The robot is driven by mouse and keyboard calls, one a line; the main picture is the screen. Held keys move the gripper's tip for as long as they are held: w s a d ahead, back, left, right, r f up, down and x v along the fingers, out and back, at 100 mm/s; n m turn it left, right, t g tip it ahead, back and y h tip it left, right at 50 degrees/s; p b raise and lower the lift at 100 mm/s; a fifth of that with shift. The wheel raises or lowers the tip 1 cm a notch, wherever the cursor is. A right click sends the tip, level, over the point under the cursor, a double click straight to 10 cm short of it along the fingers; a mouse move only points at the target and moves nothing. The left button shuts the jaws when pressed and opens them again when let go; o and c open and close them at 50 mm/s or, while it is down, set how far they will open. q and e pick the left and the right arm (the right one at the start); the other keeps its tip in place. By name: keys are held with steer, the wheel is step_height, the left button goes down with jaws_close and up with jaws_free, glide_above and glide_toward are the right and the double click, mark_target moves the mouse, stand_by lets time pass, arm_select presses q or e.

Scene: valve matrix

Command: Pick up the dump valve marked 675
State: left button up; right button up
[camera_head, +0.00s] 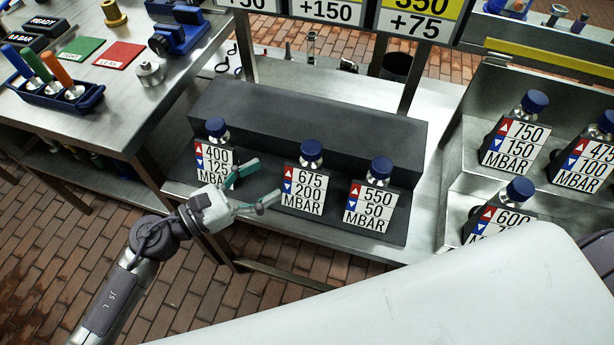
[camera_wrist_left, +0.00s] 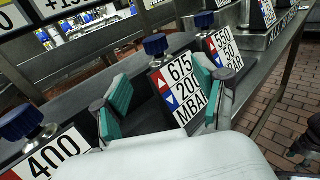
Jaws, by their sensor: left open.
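The dump valve marked 675 (camera_head: 303,190) has a blue round knob and a white plate reading 675, 200 MBAR. It stands on the dark stepped rack, in the middle of a row of three. My left gripper (camera_head: 258,183) is open and empty, just left of this valve, its fingers pointing toward it. In the left wrist view the 675 valve (camera_wrist_left: 178,92) shows beyond and between the spread green finger pads (camera_wrist_left: 163,92). The right pad covers part of its plate's edge. I cannot tell whether a finger touches it. My right gripper is not seen.
The valve marked 400 (camera_head: 214,158) stands left of the gripper, and the valve marked 550 (camera_head: 370,207) stands right of 675. The dark rack (camera_head: 310,118) rises behind them. A metal shelf with more valves, including 750 (camera_head: 514,142), is at right. A workbench (camera_head: 140,95) is at left.

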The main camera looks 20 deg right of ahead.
mark_target(302, 157)
arm_select(q)
steer(key=p+x, duration=0.1)
steer(key=x, duration=0.5)
steer(key=shift+w+d+r, duration=0.15)
steer(key=shift+d, duration=0.05)
steer(key=shift+w+d, duration=0.15)
steer(key=shift+d, duration=0.3)
steer(key=p+x, duration=0.1)
steer(key=x, duration=0.4)
steer(key=shift+w+a+f+p, duration=0.1)
steer(key=shift+w+f+p, duration=0.05)
steer(key=shift+f+p, duration=0.15)
steer(key=shift+a, duration=0.1)
steer(key=c, duration=1.2)
jaws_close()
steer(key=shift+r, duration=0.15)
